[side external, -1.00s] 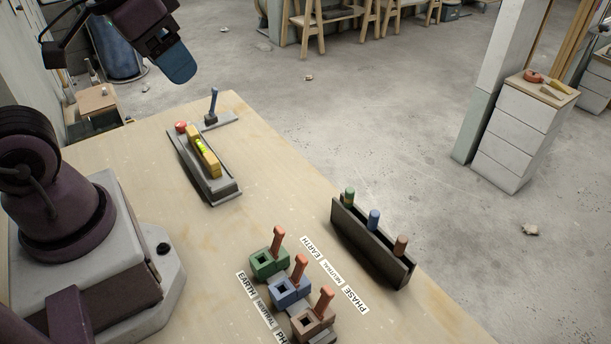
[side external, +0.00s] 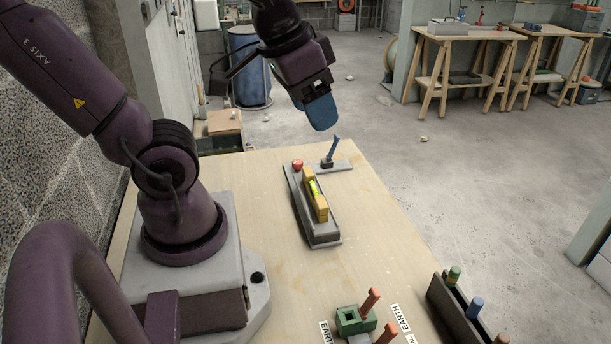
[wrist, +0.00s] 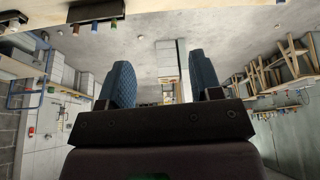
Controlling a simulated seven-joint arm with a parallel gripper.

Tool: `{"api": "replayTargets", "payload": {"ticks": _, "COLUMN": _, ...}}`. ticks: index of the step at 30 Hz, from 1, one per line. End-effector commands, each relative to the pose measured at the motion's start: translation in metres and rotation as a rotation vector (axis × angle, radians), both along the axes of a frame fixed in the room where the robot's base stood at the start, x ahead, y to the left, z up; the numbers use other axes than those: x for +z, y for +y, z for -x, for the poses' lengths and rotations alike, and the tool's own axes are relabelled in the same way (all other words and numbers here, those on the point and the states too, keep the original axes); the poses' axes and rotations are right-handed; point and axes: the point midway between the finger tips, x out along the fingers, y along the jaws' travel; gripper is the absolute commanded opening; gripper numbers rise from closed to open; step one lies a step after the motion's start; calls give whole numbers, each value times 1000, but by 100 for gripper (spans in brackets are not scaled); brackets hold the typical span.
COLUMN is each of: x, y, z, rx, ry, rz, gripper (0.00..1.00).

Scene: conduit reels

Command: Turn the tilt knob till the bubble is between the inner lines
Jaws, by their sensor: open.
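A yellow spirit level (side external: 316,198) with a yellow-green vial (side external: 314,188) sits on a long grey base (side external: 320,229) on the table. The bubble and its lines are too small to read. A red knob (side external: 298,164) stands at the far end of the base; I take it for the tilt knob. My gripper (side external: 322,113) is in the air above the table's far end, up and to the right of the knob in the side picture. Its two blue fingers stand apart with nothing between them in the wrist view (wrist: 161,85).
A blue lever (side external: 333,150) stands on a grey plate beside the knob, just below my gripper in the picture. Green socket block (side external: 350,321) with a red-orange handle and dark rack (side external: 437,290) of coloured pegs are nearer the camera. The table between is clear.

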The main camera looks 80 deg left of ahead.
Motion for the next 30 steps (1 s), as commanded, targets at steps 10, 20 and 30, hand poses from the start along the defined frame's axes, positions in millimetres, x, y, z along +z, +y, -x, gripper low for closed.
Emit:
{"api": "replayTargets", "payload": {"ticks": 10, "x": -56, "y": 120, "z": -49, "rx": 457, "ry": 267, "rz": 129, "gripper": 59}}
{"api": "replayTargets", "payload": {"ticks": 20, "x": -151, "y": 264, "z": -46, "rx": 910, "ry": 394, "rz": 253, "gripper": 59}}
{"api": "replayTargets", "payload": {"ticks": 30, "x": -193, "y": 347, "z": -50, "rx": 1148, "ry": 323, "rz": 260, "gripper": 59}}
